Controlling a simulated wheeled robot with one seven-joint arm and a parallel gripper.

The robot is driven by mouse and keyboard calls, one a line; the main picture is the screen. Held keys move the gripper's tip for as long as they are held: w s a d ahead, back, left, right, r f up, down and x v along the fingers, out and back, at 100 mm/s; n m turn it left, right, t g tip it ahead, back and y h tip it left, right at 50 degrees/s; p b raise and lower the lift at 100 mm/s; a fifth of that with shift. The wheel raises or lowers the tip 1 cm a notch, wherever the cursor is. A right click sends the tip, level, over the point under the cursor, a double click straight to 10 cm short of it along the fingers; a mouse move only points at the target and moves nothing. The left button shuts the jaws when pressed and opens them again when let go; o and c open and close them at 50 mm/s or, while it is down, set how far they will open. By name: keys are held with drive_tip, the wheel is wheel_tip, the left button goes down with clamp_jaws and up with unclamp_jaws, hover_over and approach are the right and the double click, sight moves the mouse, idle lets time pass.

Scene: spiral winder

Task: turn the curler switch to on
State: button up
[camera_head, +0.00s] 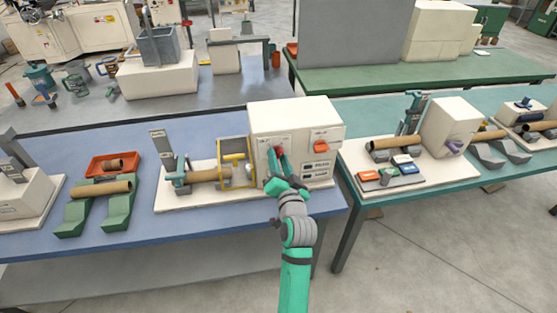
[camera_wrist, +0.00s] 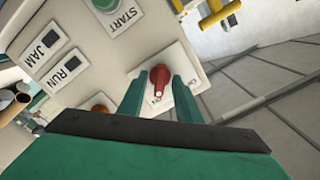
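The plate's lettering is partly hidden by my fingers, so I cannot read every position. My gripper (camera_head: 277,163) is at the front face of the box. In the wrist view my two green fingers (camera_wrist: 158,92) stand on either side of the red switch, with small gaps visible. The switch's pale pointer mark faces towards the gripper's palm. In the head view the switch is mostly hidden by the gripper.
A green START button (camera_wrist: 115,14) and RUN and JAM indicators (camera_wrist: 56,58) are close by. An orange knob (camera_head: 321,148) juts from the box to the right. A yellow guard frame (camera_head: 236,163) stands left of the box. Free floor lies in front.

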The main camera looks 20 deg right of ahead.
drive_tip(key=shift+s, duration=0.1)
drive_tip(key=s+a, duration=0.2)
drive_tip(key=s, duration=0.8)
drive_tip(key=shift+s, duration=0.2)
drive_tip(key=shift+f, duration=0.1)
drive_tip(key=s+a+f+n+g, duration=0.1)
drive_tip(key=s+a+f+n, duration=0.3)
drive_tip(key=s+a+f, duration=0.95)
drive_tip(key=s+a+n+y, duration=0.1)
drive_tip(key=s+a+n, duration=0.2)
drive_tip(key=s, duration=0.8)
drive_tip(key=s+a+n+g+y, duration=0.1)
drive_tip(key=s+a, duration=0.4)
drive_tip(key=s, duration=0.6)
drive_tip(key=shift+s+a+f+n+y, duration=0.4)
drive_tip(key=shift+n+y, duration=0.3)
drive_tip(key=shift+n, duration=0.5)
